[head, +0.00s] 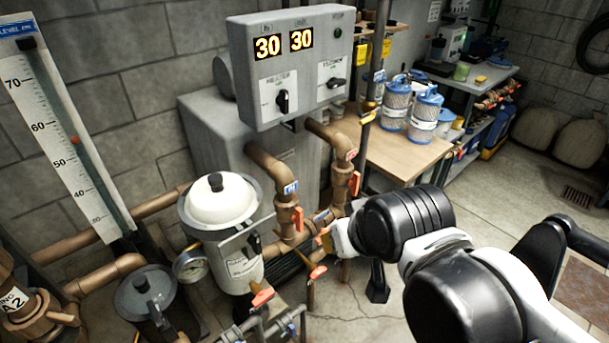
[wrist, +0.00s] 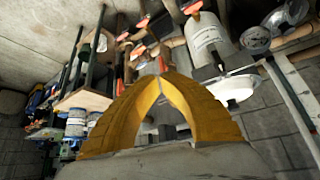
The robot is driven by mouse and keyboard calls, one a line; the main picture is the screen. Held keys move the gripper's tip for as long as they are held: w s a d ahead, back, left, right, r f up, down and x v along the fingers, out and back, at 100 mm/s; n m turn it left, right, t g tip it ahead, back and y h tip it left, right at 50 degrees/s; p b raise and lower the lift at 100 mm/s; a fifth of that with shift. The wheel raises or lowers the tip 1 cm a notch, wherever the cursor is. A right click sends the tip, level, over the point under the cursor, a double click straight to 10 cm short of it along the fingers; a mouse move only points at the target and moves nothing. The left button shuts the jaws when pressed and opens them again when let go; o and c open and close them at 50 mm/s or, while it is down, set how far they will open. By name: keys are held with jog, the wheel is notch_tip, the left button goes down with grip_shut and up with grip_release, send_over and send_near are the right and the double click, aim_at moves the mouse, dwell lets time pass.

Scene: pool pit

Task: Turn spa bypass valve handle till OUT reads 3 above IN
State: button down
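The control box (head: 290,65) shows two lit readouts, 30 on the left (head: 267,47) and 30 on the right (head: 301,40); their small captions are too blurred to read. Below it, copper pipes carry orange-red valve handles: one on the right pipe (head: 355,180), one on the left pipe (head: 298,219), and one lower (head: 318,271). I cannot tell which is the spa bypass handle. My gripper (head: 325,240) is low among these pipes. In the wrist view its yellow fingers (wrist: 160,78) meet at the tips near orange handles (wrist: 138,52). No held handle is clear.
A white-lidded canister (head: 222,205) and a pressure gauge (head: 190,266) stand left of the pipes. A level scale (head: 62,140) is at far left. A wooden bench (head: 400,155) with blue-white cartridges (head: 424,118) stands behind. Floor at the right is open.

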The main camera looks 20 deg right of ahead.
jog(key=w+d+f+m+g+h+b, duration=0.1)
jog(key=w+d+f+m+g, duration=0.2)
jog(key=w, duration=0.8)
jog(key=w+d+f+m+h+b, duration=0.15)
jog(key=w+d+m, duration=0.25)
jog(key=w, duration=0.6)
jog(key=w+d+f+m+g+b, duration=0.1)
jog(key=w+d+f+m+b, duration=0.1)
jog(key=f, duration=0.9)
jog(key=w+d+f+m+g+b, duration=0.1)
jog(key=w+d+f, duration=0.3)
jog(key=f, duration=0.7)
jog(key=w+d+f+m+b, duration=0.3)
jog(key=w+f, duration=0.3)
jog(key=f, duration=0.5)
jog(key=shift+w+d+f+g+h, duration=0.1)
jog(key=shift+w+f+g+h, duration=0.15)
jog(key=shift+w+f+g, duration=0.15)
jog(key=shift+s+f+b, duration=0.1)
jog(key=shift+f+b, duration=0.35)
